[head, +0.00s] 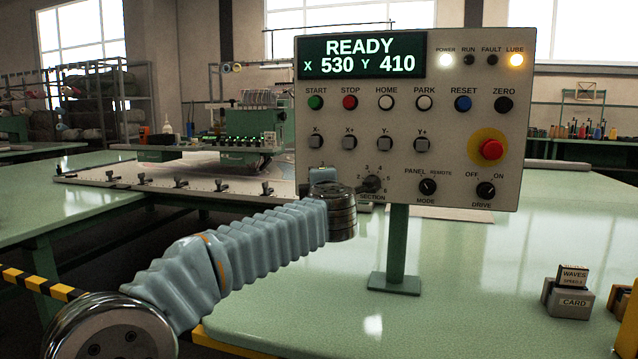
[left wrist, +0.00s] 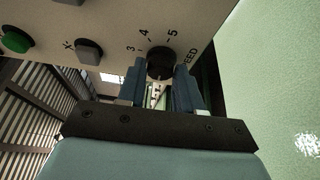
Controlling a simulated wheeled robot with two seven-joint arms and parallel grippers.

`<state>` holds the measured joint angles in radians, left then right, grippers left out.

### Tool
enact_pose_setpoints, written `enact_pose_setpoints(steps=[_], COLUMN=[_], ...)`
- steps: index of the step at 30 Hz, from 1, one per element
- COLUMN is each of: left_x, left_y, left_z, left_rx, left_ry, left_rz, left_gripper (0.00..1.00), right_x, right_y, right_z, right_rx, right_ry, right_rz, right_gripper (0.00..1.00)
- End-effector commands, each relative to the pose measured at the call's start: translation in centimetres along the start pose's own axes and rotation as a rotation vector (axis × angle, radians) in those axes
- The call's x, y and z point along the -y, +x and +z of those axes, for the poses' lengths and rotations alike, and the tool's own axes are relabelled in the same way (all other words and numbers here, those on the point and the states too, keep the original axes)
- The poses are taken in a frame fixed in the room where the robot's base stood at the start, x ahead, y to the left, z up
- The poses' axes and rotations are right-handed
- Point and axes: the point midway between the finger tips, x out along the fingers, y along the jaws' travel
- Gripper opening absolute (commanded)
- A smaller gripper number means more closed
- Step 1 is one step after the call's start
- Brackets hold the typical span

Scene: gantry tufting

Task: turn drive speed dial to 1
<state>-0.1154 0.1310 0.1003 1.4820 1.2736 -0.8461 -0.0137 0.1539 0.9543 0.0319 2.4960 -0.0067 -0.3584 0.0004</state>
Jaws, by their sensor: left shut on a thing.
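The drive speed dial (left wrist: 160,62) is a dark round knob on the beige control panel (head: 455,120). In the left wrist view, 3, 4 and 5 show around it, with part of the word SPEED. My left gripper (left wrist: 161,72) has one finger on each side of the dial and is shut on it. I cannot read the dial's pointer. In the head view, my wrist and gripper (head: 320,178) cover the dial at the panel's lower left. My right gripper is not in view.
The section dial (head: 373,184) sits just right of my gripper. The X- button (head: 317,142) is above it. The mode (head: 428,187) and drive (head: 486,190) switches and red emergency stop (head: 491,150) are further right. A card holder (head: 570,300) stands on the green table (head: 470,310).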

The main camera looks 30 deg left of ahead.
Motion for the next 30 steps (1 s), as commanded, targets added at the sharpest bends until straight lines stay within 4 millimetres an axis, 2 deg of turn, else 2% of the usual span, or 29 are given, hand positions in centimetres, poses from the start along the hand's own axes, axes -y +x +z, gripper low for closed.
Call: enact_pose_setpoints(steps=[9, 25, 26, 30], left_x=[-0.02, 0.03, 0.03, 0.0], left_y=[0.06, 0.07, 0.07, 0.05], left_z=[-0.09, -0.11, -0.11, -0.09], left_rx=[-0.002, -0.003, -0.003, -0.002], left_ry=[-0.106, -0.126, -0.126, -0.125], left_rz=[-0.044, -0.054, -0.054, -0.053], left_gripper=[0.04, 0.04, 0.38, 0.59], right_x=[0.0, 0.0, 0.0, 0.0], right_y=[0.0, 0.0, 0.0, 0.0], right_z=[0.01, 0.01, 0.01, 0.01], right_rx=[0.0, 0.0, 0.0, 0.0], right_ry=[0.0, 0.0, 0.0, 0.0], right_rz=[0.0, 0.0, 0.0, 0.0], right_gripper=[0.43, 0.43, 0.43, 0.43])
